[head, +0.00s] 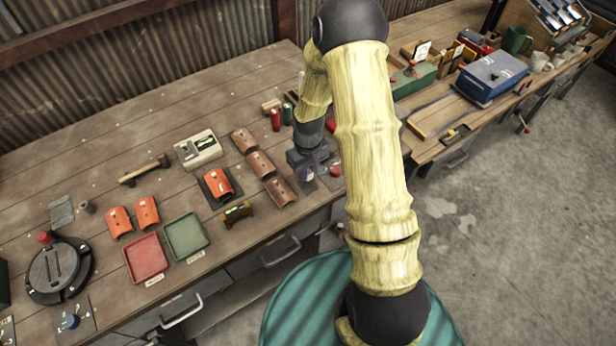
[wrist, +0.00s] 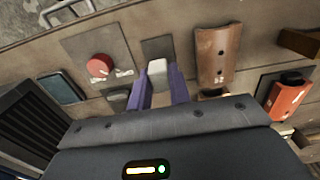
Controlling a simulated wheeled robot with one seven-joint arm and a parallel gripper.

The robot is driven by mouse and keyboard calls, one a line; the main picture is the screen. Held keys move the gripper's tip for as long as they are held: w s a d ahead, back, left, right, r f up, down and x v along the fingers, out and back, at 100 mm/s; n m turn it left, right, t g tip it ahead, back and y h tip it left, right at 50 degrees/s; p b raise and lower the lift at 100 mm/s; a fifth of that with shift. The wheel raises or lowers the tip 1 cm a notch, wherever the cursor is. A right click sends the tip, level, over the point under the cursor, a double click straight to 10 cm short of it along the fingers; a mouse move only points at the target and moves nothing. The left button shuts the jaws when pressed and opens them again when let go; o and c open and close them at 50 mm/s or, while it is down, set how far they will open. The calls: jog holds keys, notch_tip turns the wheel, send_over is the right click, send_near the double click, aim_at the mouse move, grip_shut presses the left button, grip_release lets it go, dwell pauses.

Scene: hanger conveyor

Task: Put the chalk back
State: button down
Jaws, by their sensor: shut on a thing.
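My gripper (head: 307,172) is low over the front edge of the wooden workbench, in the middle of the head view. In the wrist view its purple fingers (wrist: 160,82) are shut on a pale, whitish block, seemingly the chalk (wrist: 157,68). A small dark grey plate (wrist: 157,47) lies just beyond the fingertips; I cannot tell whether the chalk touches it. In the head view the chalk is too small to make out at the fingers, and my arm hides part of the bench behind it.
A red button (wrist: 98,65) on a grey plate is on one side, and a brown curved tile (wrist: 216,55) on the other. Several brown and orange tiles, a red tray (head: 146,258) and a green tray (head: 186,236) lie left on the bench. A blue box (head: 491,76) stands right.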

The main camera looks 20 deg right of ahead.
aim_at(308, 179)
jog(key=shift+f+p, duration=0.55)
jog(key=shift+f, duration=1.55)
jog(key=shift+f, duration=0.1)
jog(key=c, duration=1.3)
grip_release()
notch_tip(308, 179, up, 11)
jog(key=shift+b, duration=1.05)
jog(key=shift+r, duration=0.65)
